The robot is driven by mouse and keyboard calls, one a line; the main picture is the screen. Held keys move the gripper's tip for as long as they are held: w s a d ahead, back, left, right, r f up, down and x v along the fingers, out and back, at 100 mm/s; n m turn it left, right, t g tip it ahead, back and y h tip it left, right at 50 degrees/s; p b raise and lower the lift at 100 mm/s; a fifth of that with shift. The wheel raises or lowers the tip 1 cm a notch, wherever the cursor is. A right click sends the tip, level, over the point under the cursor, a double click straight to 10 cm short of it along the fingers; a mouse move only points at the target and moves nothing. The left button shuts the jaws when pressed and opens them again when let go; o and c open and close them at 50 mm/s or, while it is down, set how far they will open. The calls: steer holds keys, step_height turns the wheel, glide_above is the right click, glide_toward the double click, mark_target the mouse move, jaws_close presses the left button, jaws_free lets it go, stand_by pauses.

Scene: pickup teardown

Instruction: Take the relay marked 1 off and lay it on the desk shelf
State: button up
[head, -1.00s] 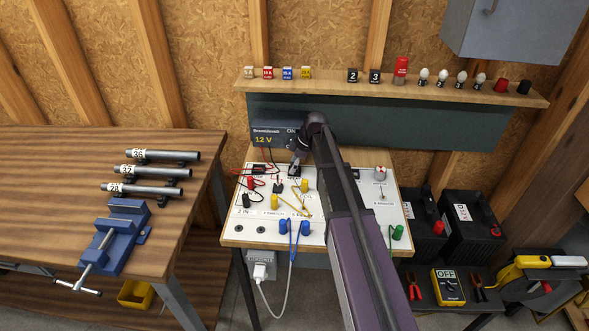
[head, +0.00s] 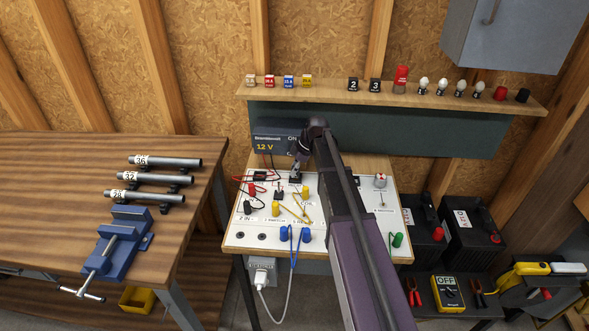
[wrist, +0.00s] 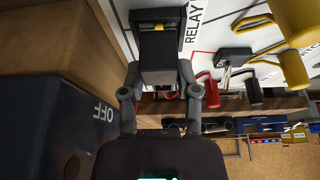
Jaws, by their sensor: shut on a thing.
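The relay (wrist: 160,62), a dark block with a grey end, is between the two fingers of my gripper (wrist: 161,88) in the wrist view. My gripper is shut on it. Its far end lies against a black socket frame (wrist: 180,30) beside the printed word RELAY; I cannot tell whether it is still seated. The number 1 does not show. In the head view my gripper (head: 297,178) is low over the back of the white panel (head: 340,232), and my arm hides part of it. The desk shelf (head: 440,93) runs along the wall behind, above the panel.
A dark 12 V supply (head: 272,140) stands close to the left of my gripper. Red, black and yellow leads and plugs (head: 303,192) crowd the panel. Fuses, relays (head: 353,84) marked 2 and 3, and bulbs stand on the shelf, with bare room between the yellow fuse and relay 2.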

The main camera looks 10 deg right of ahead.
step_height(320, 180, up, 3)
steer(key=shift+f+p, duration=0.2)
steer(key=shift+p, duration=0.85)
steer(key=s+d, duration=0.1)
steer(key=d, duration=0.4)
steer(key=s+d, duration=0.2)
steer(key=d, duration=0.4)
steer(key=s+d, duration=0.1)
steer(key=d, duration=0.5)
steer(key=shift+s+d+f+b, duration=0.2)
steer(key=shift+s+f+b, duration=0.15)
steer(key=shift+r, duration=0.1)
